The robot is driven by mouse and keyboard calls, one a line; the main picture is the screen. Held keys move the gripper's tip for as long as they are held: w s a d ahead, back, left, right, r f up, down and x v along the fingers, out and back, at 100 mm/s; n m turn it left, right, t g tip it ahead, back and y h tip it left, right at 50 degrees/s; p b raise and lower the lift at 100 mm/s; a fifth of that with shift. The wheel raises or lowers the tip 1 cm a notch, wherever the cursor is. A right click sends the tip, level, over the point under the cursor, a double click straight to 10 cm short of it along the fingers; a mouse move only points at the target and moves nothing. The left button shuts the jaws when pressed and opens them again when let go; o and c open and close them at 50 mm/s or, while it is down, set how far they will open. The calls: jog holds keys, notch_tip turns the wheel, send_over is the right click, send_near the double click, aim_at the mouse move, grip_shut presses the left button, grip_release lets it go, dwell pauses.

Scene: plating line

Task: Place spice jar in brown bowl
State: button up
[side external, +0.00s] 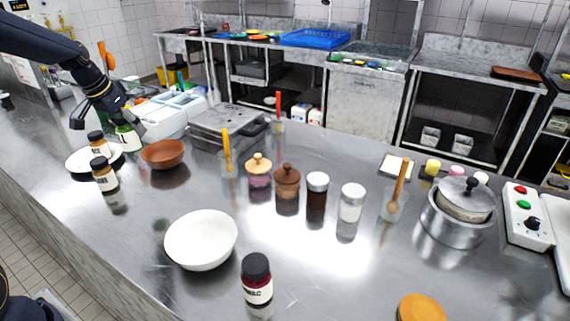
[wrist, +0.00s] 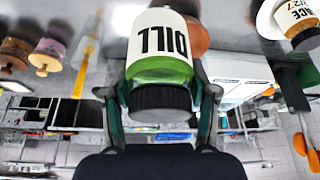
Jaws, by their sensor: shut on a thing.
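My gripper (side external: 122,118) is shut on a spice jar (side external: 128,138) with green contents and a white label, held at the left of the counter. In the wrist view the jar (wrist: 160,45) shows upside down, with a black lid and the word DILL, between the fingers of my gripper (wrist: 160,92). The brown bowl (side external: 163,155) stands on the counter just to the right of the held jar and looks empty. Part of the bowl (wrist: 197,36) shows behind the jar in the wrist view. Whether the jar touches anything below is unclear.
A white plate (side external: 74,163) lies at the left, with two black-lidded jars (side external: 99,145) (side external: 105,177) at it. White containers (side external: 160,116) and a metal box (side external: 222,128) stand behind the bowl. A white bowl (side external: 200,240) stands in front, with clear counter between.

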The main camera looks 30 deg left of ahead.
jog(key=w+a+f, duration=0.2)
jog(key=w+f, duration=0.1)
jog(key=w, duration=0.1)
jog(key=w+a+f, duration=0.1)
jog(key=w+f, duration=0.2)
jog(key=w, duration=0.1)
jog(key=w+a+f, duration=0.2)
jog(key=w+f, duration=0.2)
jog(key=shift+w+a, duration=0.1)
jog(key=shift+a, duration=0.25)
jog(key=shift+f, duration=1.6)
jog(key=shift+f, duration=0.15)
jog(key=o, duration=1.4)
jog(key=shift+c, duration=0.2)
